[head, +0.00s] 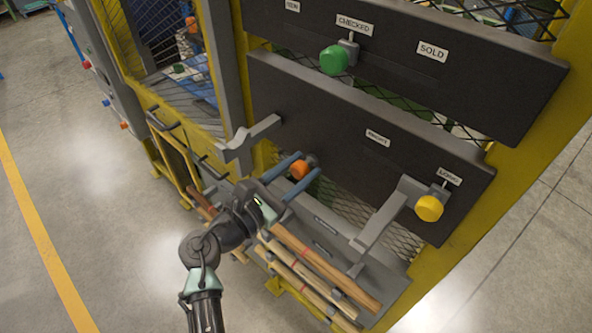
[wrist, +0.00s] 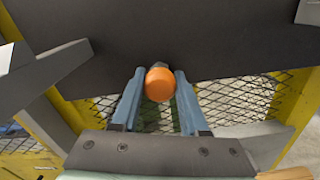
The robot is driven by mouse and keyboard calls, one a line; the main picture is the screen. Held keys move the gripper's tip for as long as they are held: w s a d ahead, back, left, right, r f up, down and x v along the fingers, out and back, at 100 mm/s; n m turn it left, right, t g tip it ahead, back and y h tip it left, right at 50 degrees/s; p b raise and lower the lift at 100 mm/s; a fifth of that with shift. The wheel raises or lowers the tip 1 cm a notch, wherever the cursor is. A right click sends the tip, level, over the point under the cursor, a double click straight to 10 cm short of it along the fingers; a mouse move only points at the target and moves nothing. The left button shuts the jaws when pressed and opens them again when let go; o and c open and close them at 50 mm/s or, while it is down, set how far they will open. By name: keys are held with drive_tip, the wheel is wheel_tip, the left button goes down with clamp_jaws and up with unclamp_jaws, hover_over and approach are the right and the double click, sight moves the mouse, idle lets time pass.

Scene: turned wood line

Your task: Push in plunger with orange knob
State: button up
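The orange knob (head: 300,169) is on the lower dark panel (head: 335,120), at the end of a grey plunger. In the wrist view the orange knob (wrist: 159,84) sits between the tips of my gripper's two blue fingers. My gripper (head: 298,172) is open, with one finger on each side of the knob. In the wrist view my gripper (wrist: 157,92) shows a narrow gap beside the knob on both sides near the tips; whether a finger touches it I cannot tell. The plunger shaft behind the knob is mostly hidden.
A green knob (head: 334,60) is on the upper panel and a yellow knob (head: 429,208) at the lower right. Grey brackets (head: 250,134) jut out on both sides of my gripper. Wooden rods (head: 318,267) lie below. Open floor (head: 90,180) is at the left.

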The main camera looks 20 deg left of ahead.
drive_tip(key=o, duration=0.4)
drive_tip(key=shift+w+d, duration=0.1)
drive_tip(key=shift+w, duration=0.1)
drive_tip(key=shift+s, duration=0.1)
drive_tip(key=b+v, duration=0.2)
drive_tip(key=v, duration=1.1)
